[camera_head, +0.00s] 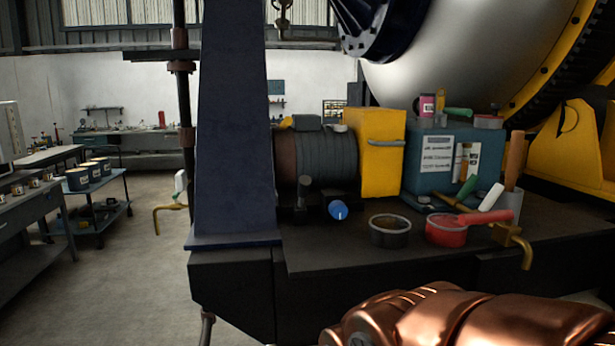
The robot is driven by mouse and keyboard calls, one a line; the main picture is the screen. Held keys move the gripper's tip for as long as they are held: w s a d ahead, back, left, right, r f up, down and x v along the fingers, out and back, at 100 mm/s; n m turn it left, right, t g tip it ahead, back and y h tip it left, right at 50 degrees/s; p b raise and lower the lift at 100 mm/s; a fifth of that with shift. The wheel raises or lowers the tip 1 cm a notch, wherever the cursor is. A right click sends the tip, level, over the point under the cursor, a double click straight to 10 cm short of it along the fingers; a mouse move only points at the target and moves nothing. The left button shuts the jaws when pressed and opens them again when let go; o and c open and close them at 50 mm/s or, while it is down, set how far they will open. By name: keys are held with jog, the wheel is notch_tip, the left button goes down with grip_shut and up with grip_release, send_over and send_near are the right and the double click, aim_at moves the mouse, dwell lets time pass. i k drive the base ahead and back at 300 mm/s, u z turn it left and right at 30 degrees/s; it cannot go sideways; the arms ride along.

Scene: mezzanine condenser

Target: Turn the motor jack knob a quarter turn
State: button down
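A blue round knob (338,210) with a small white mark on its face sits low under the dark ribbed motor (318,155), just above the dark bench top. I take it to be the motor jack knob. A short dark post (302,192) stands just left of it. Nothing touches the knob and its face is in clear view. My copper-coloured arm shows at the bottom right, well below and to the right of the knob. My gripper's fingers are not in the picture.
A dark open tub (390,238) and a red-filled tub (445,238) stand right of the knob. A yellow box (381,153) and a teal box (440,165) stand behind. A tall blue column (235,130) rises at left.

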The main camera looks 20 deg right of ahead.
aim_at(337, 209)
jog(key=z, duration=0.05)
jog(key=k, duration=0.5)
jog(key=u, duration=1.25)
jog(key=i, duration=0.75)
jog(key=z, duration=1.5)
